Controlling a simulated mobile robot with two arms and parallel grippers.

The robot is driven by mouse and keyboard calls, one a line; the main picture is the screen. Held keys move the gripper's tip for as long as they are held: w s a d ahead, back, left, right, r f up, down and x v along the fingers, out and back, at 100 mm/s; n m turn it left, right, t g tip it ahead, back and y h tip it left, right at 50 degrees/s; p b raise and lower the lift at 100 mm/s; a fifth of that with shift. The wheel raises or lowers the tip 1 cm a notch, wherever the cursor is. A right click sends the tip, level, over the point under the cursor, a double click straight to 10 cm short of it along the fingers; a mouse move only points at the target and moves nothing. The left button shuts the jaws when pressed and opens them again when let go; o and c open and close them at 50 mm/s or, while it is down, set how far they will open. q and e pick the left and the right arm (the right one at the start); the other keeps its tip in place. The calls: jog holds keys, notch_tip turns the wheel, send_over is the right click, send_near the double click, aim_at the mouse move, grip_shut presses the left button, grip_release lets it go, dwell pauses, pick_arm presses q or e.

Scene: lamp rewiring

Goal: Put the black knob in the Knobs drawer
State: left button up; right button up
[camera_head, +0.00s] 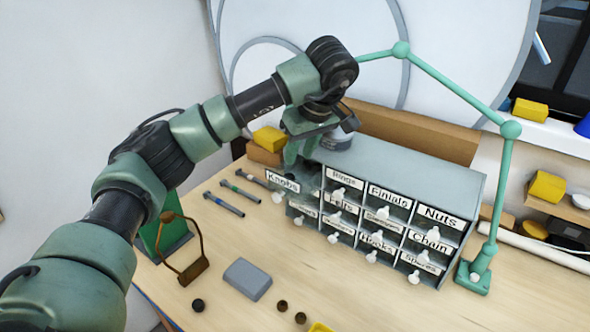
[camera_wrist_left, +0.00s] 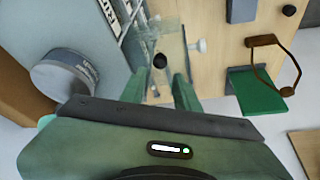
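The Knobs drawer (camera_head: 283,181) is pulled out at the top left of the small-parts cabinet. In the left wrist view, the clear drawer (camera_wrist_left: 170,42) lies below my left gripper (camera_wrist_left: 160,80), with its white pull to the right. A small black knob (camera_wrist_left: 160,61) shows between and beyond the fingers, apparently inside the drawer, with gaps to both fingers. My left gripper (camera_head: 300,152) points down over the drawer, its fingers apart. A black round piece (camera_head: 198,305) lies on the table at the front left. My right gripper is not in view.
The grey cabinet (camera_head: 410,172) has several labelled drawers. A grey block (camera_head: 247,279), brown knobs (camera_head: 282,305) and a green stand (camera_head: 165,240) are in front. A green lamp arm (camera_head: 503,190) rises at the cabinet's right.

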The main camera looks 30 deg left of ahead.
pick_arm(q)
jog(key=shift+v, duration=1.25)
